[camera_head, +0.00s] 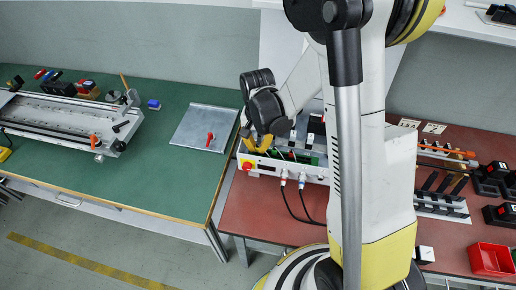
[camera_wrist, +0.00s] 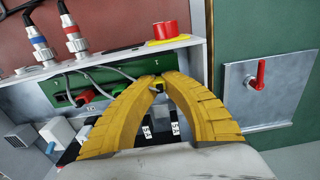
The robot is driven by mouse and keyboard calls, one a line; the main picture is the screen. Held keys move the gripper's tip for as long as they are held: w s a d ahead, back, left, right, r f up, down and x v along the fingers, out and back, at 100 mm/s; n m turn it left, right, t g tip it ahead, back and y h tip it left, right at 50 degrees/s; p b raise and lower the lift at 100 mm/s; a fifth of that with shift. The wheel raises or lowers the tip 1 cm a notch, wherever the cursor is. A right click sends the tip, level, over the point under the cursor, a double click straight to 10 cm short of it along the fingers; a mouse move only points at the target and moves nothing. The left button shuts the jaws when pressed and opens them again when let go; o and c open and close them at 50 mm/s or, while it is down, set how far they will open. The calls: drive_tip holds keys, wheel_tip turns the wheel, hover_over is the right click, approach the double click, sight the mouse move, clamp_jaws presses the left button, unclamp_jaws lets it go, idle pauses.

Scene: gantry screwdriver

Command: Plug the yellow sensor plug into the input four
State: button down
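My gripper (camera_wrist: 158,82) has curved yellow fingers, and their tips are brought nearly together over the green panel. A small yellow piece, seemingly the yellow sensor plug (camera_wrist: 158,86), shows between the tips. The fingers hide most of it, and whether it touches a socket cannot be told. The green panel (camera_wrist: 185,90) runs along the white control box. A red plug (camera_wrist: 84,97) and a green plug (camera_wrist: 119,89) sit at this panel to the left of the fingers, with grey cables. Input four cannot be made out. In the head view my gripper (camera_head: 262,148) is above the box's left end.
A red emergency button (camera_wrist: 166,29) on a yellow base stands at the box end beside my fingers. Two cable connectors (camera_wrist: 72,38) stand on the box front. A grey plate with a red handle (camera_head: 210,136) lies on the green table. A red bin (camera_head: 490,258) is at the right.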

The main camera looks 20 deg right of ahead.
sight(258, 147)
drive_tip(key=shift+r, duration=0.2)
idle(0.3)
drive_tip(key=shift+r+p, duration=1.25)
drive_tip(key=shift+r, duration=0.5)
